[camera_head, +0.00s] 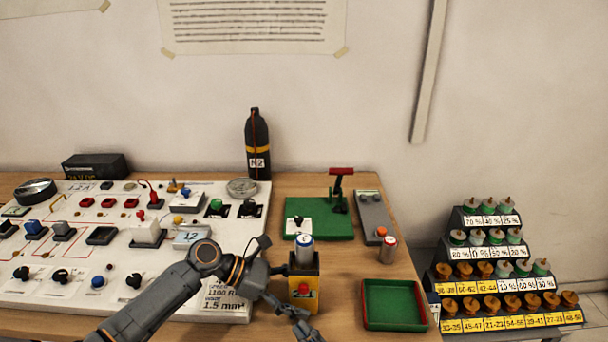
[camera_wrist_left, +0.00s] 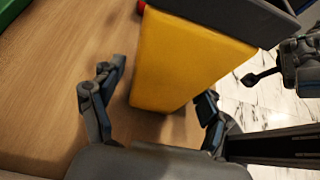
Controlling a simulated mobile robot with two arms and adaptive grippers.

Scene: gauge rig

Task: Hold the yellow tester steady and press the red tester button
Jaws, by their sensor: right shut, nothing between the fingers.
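The yellow tester (camera_head: 304,298) stands upright near the table's front edge, with a dark top and a red button (camera_head: 304,288) on its front. It fills the middle of the left wrist view (camera_wrist_left: 185,62). My left gripper (camera_head: 272,272) is at the tester's left side. In the left wrist view its fingers (camera_wrist_left: 162,80) are apart on either side of the yellow body, with a clear gap at the left finger. My right gripper (camera_head: 300,320) is shut and empty, low in front of the tester; it also shows at the right of the left wrist view (camera_wrist_left: 285,66).
A blue-and-silver can (camera_head: 304,248) shows at the tester's top. A green-and-red tray (camera_head: 394,324) and another can (camera_head: 388,250) are to the right. A green board (camera_head: 330,228) lies behind. A white panel (camera_head: 215,270) with switches fills the left.

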